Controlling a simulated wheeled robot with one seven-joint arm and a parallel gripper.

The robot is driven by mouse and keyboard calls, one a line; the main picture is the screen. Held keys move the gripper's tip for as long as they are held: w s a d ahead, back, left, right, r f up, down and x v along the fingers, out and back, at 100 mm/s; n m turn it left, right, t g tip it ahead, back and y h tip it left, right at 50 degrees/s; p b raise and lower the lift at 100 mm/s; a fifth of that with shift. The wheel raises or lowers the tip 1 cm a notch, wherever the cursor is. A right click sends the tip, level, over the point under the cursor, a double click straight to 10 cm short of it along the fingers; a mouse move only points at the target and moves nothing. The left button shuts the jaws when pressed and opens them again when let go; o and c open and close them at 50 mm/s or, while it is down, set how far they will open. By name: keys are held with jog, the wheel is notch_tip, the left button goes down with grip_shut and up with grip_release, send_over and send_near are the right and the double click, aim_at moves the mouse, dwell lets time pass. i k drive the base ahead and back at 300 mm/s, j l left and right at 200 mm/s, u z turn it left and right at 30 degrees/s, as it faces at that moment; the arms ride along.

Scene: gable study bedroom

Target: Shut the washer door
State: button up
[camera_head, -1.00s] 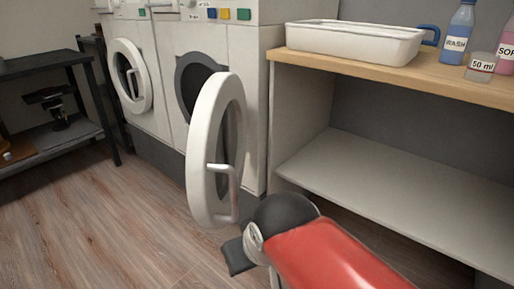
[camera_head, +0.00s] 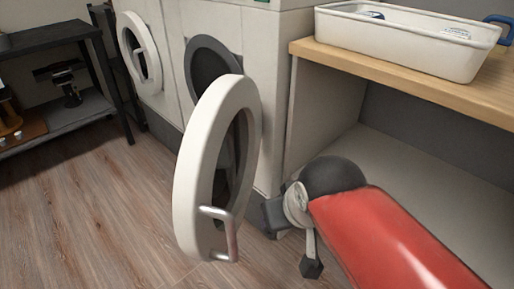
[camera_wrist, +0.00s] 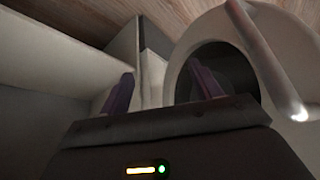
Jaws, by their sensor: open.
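The washer (camera_head: 262,110) has its round white door (camera_head: 187,165) swung wide open, showing the dark drum opening (camera_head: 208,65). A metal handle (camera_head: 231,235) sits low on the door's outer face. My gripper (camera_head: 290,238) is to the right of the door, partly hidden behind my wrist and the red arm link. In the wrist view, the two dark purple fingers (camera_wrist: 163,86) are apart with nothing between them. The door ring (camera_wrist: 185,58) fills the right side there, close to the right finger, and the handle (camera_wrist: 272,62) crosses in front of it. I cannot tell whether anything touches.
A second machine with a round door (camera_head: 124,45) stands to the left. A shelf unit with a wooden top (camera_head: 400,80) is at right, carrying a white basin (camera_head: 400,45). A dark rack (camera_head: 55,37) stands far left. The wood floor (camera_head: 90,220) left of the door is clear.

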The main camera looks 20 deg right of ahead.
aim_at(217, 160)
jog(key=i+l+u, duration=0.25)
jog(key=u, duration=0.15)
jog(key=k+j+z, duration=0.3)
jog(key=k+z, duration=0.3)
jog(key=k+u, duration=0.25)
jog(key=k+j+u, duration=0.3)
jog(key=k+l, duration=0.05)
jog(key=l, duration=0.05)
